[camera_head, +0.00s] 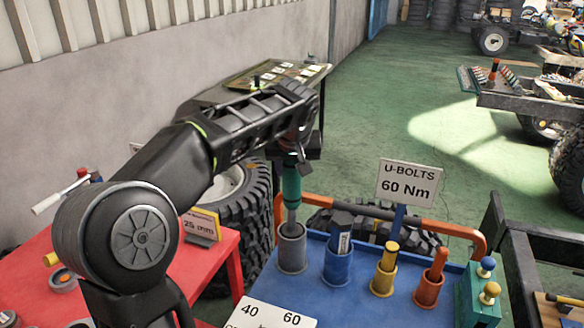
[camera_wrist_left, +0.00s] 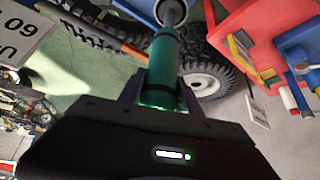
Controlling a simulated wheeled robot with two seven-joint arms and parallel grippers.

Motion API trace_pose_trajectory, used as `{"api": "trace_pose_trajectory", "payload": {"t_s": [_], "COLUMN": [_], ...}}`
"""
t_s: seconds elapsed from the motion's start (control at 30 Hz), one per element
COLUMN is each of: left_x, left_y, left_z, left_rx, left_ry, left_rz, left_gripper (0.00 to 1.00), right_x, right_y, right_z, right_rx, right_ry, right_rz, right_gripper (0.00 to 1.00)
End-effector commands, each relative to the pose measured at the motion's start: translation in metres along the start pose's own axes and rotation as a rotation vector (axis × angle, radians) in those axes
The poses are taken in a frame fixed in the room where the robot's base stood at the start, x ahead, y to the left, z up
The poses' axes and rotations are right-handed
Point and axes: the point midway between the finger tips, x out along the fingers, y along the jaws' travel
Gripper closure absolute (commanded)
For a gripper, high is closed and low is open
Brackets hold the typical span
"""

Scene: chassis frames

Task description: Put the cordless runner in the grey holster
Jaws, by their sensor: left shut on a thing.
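My left gripper (camera_head: 293,162) is shut on the upper part of a teal-handled tool with a grey shaft, the cordless runner (camera_head: 291,187). It hangs upright over the grey holster (camera_head: 292,255) at the left of the blue cart top. The shaft's lower end meets the holster mouth and seems to be inside it; how deep is hidden. In the left wrist view the teal handle (camera_wrist_left: 163,60) sits between my fingers and the shaft points into a grey ring, the holster (camera_wrist_left: 172,10). My right gripper is not in view.
A blue holster (camera_head: 338,265) with a dark tool, a yellow holster (camera_head: 383,280) and an orange holster (camera_head: 428,290) stand to the right on the blue cart top (camera_head: 360,305). A U-BOLTS 60 Nm sign (camera_head: 408,182) stands behind. A red table (camera_head: 215,265) is at left.

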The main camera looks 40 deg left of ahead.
Motion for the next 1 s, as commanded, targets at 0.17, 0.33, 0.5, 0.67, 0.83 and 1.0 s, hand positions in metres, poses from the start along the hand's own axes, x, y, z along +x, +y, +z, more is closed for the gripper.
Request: {"api": "trace_pose_trajectory", "payload": {"t_s": [0.17, 0.33, 0.5, 0.67, 0.83, 1.0], "left_x": [0.002, 0.002, 0.002, 0.001, -0.009, -0.037], "left_y": [0.0, 0.0, 0.0, 0.0, 0.0, 0.001], "left_z": [0.001, 0.001, 0.001, 0.001, -0.001, -0.001], "left_rx": [0.0, 0.0, 0.0, 0.0, 0.0, 0.0], "left_ry": [0.0, 0.0, 0.0, 0.0, 0.004, 0.004], "left_rz": [0.0, 0.0, 0.0, 0.0, 0.001, 0.002], "left_gripper": [0.56, 0.42, 0.38, 0.38, 0.38, 0.38], "right_x": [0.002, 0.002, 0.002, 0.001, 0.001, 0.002], "right_y": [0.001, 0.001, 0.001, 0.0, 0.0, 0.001], "right_z": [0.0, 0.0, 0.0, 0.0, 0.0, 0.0], "right_rx": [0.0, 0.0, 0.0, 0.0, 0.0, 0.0], "right_ry": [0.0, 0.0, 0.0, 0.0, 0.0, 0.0], "right_rz": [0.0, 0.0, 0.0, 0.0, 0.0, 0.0], "right_gripper": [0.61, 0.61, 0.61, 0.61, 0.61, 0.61]}}
